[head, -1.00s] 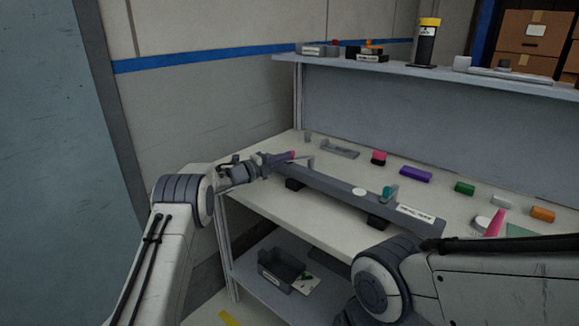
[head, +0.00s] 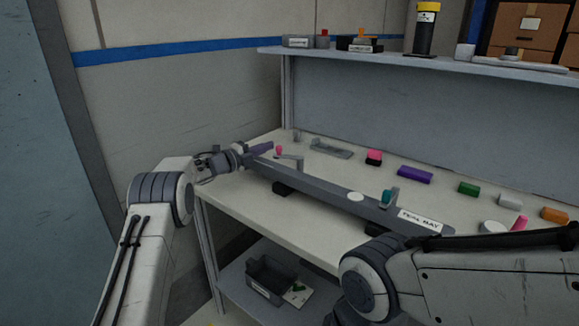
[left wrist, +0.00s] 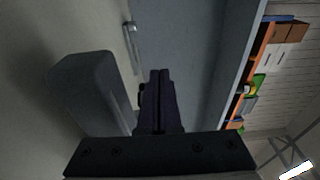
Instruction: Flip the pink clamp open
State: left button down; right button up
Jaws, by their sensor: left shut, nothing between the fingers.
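A long grey beam (head: 330,192) lies on the bench. The pink clamp shows as a small pink tip (head: 279,149) at the beam's far left end, beside a grey bent arm (head: 291,159). The tip looks upright, but its hinge is too small to tell. My left gripper (head: 268,147) is shut and empty, just left of the pink tip; I cannot tell whether they touch. In the left wrist view its shut dark fingers (left wrist: 160,88) show with no pink in sight. My right arm comes in at lower right; its gripper is out of view.
A teal clamp (head: 386,197) stands on the beam's nearer end, by a white label (head: 420,220). Behind are a grey bracket (head: 330,149), a pink-and-black block (head: 374,157) and a purple block (head: 414,175). A shelf (head: 420,61) runs above the bench; a grey bin (head: 270,278) sits below.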

pick_arm(q)
jog(key=shift+w+d, duration=0.1)
jog(key=shift+d, duration=0.4)
pick_arm(e)
jog(key=shift+a, duration=0.15)
pick_arm(q)
jog(key=shift+a, duration=0.1)
dwell(0.7)
